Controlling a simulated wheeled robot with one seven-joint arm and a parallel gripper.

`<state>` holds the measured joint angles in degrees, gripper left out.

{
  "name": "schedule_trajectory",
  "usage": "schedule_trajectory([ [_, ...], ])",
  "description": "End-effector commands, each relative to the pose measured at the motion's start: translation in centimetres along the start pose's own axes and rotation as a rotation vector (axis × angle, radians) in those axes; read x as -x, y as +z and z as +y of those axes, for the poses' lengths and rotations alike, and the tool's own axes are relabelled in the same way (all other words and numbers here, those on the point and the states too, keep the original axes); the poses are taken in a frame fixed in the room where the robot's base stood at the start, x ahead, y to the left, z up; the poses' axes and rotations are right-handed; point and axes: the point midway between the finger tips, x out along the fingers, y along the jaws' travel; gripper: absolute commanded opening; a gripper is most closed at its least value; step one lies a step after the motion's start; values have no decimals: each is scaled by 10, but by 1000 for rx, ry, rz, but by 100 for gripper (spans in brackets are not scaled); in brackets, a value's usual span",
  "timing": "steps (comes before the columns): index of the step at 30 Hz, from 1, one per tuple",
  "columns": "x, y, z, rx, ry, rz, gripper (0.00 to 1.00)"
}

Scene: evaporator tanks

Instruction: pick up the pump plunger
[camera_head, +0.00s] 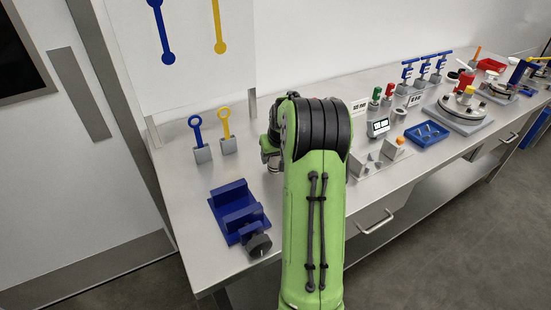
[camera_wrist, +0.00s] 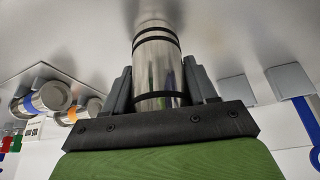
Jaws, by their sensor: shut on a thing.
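The pump plunger (camera_wrist: 160,72), a shiny metal cylinder with black rings, stands between the two dark fingers of my gripper (camera_wrist: 162,85) in the wrist view. The fingers are shut on its sides. Its far end points at the steel bench top, and I cannot tell whether it touches. In the head view my green arm hides most of the gripper and plunger; only a small metallic part shows left of the arm, above the bench.
A blue vise (camera_head: 232,212) with a black knob stands at the front left of the bench (camera_head: 180,178). Blue (camera_head: 197,128) and yellow (camera_head: 225,123) tools stand in grey holders behind it. A grey block (camera_head: 371,166), a blue tray (camera_head: 427,134) and a round lidded unit (camera_head: 461,109) lie right.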

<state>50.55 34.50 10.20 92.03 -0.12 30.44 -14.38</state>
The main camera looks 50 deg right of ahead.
Motion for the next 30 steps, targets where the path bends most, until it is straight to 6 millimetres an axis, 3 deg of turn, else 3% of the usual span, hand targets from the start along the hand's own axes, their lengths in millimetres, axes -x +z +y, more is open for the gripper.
schedule_trajectory([
  [1, 0, 0, 0, 0, 0, 0, 28],
  [5, 0, 0, 0, 0, 0, 0, 8],
  [13, 5, -3, 0, 0, 1, 3, 7],
  [24, 81, -37, 0, 0, 2, 6, 7],
  [30, 93, -42, 0, 0, 1, 2, 7],
])
